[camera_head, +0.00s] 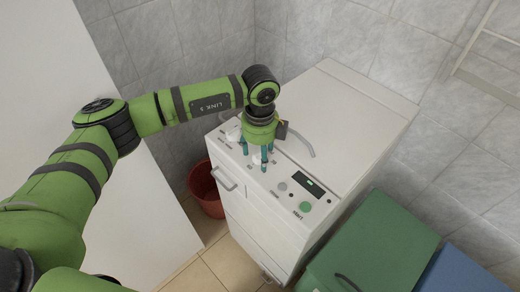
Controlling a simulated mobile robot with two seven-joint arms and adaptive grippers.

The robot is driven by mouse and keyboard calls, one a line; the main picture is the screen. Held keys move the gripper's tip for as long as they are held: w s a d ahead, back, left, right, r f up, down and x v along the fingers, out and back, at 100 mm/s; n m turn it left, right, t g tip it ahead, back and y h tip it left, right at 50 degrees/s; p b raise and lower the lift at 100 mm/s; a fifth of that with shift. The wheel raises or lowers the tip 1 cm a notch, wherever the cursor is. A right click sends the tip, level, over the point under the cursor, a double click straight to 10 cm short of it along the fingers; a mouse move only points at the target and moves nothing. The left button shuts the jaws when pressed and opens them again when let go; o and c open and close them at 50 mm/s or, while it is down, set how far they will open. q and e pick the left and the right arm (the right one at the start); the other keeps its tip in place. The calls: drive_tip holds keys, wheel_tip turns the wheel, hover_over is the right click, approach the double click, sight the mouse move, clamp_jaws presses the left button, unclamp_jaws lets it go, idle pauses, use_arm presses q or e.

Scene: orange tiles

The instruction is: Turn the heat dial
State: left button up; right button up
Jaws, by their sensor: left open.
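A white top-panel machine (340,120) stands in the corner, with its control panel along the front top edge. My left gripper (257,159) points down at the panel, its teal fingers open around a pale knob (258,161) that is partly hidden between them. I cannot tell whether the fingers touch it. Another pale knob (232,134) sits to the left of the gripper, partly seen. The labels are too small to read, so I cannot tell which one is the heat dial. My right gripper is out of view.
Right of the gripper on the panel are a grey round button (282,186), a dark display (308,184) and a green start button (305,207). A curved grey handle (303,142) is behind. A red bucket (206,190), green bin (375,245) and blue bin (465,272) flank the machine.

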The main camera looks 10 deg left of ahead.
use_arm(q)
drive_tip(key=c, duration=1)
drive_tip(key=shift+c, duration=0.7)
drive_tip(key=shift+f+m+b, duration=0.2)
drive_tip(key=shift+m+b, duration=0.7)
drive_tip(key=shift+b, duration=0.25)
drive_tip(key=m+b, duration=0.5)
drive_tip(key=shift+r+m+b, duration=0.15)
drive_tip(key=shift+m+b, duration=1.85)
drive_tip(key=shift+m, duration=0.4)
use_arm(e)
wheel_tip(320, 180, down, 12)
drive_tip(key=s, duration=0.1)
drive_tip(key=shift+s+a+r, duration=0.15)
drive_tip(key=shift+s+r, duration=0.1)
use_arm(q)
drive_tip(key=o, duration=1.1)
